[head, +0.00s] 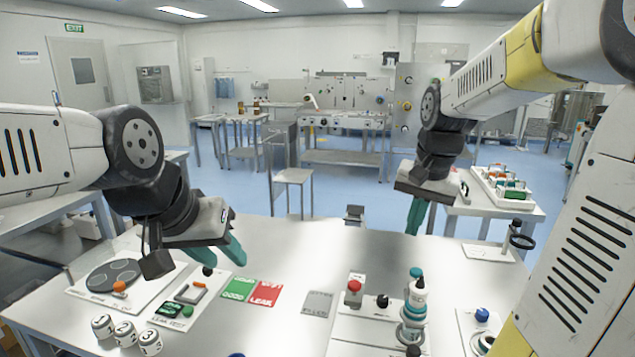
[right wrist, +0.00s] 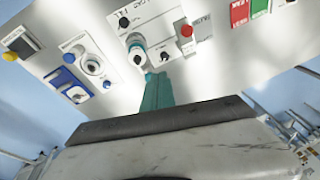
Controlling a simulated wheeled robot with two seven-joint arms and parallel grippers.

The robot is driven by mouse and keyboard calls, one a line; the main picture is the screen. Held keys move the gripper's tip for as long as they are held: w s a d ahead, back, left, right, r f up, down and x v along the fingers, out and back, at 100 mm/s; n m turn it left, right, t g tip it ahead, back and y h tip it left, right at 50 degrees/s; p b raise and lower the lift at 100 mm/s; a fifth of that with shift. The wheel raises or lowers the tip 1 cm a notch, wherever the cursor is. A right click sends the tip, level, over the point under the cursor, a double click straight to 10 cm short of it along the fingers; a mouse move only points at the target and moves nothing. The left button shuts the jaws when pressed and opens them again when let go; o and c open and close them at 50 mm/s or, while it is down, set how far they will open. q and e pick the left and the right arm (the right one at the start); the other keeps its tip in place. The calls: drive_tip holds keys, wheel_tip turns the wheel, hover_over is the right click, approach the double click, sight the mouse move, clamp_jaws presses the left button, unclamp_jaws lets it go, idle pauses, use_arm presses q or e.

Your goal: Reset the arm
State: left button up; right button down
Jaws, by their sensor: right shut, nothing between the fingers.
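My left gripper (head: 227,265) comes in from the left in the head view. Its two teal fingers are apart and point down over the left part of the table, with nothing seen between them. My right gripper (head: 414,233) hangs above the back right part of the table, fingers down. Its teal fingers are together and empty. In the right wrist view the closed fingers (right wrist: 158,88) point toward the station with the red button, apart from it. Both grippers are clear of the table top as far as I can tell.
The metal table (head: 300,245) carries a green and red card (head: 251,290), several numbered white cylinders (head: 126,333), and a station with a red button (head: 353,291) and a white-and-teal bottle-like part (head: 415,300). A ring stand (head: 516,236) stands at right. The table's back middle is clear.

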drive_tip(key=s+a+r+n+t+y, duration=0.1)
drive_tip(key=s+a+n, duration=0.4)
drive_tip(key=s, duration=0.9)
drive_tip(key=a+r+t, duration=0.1)
drive_tip(key=t, duration=0.1)
drive_tip(key=shift+a+r+n+t+y, duration=0.2)
drive_tip(key=shift+n+t+y, duration=0.1)
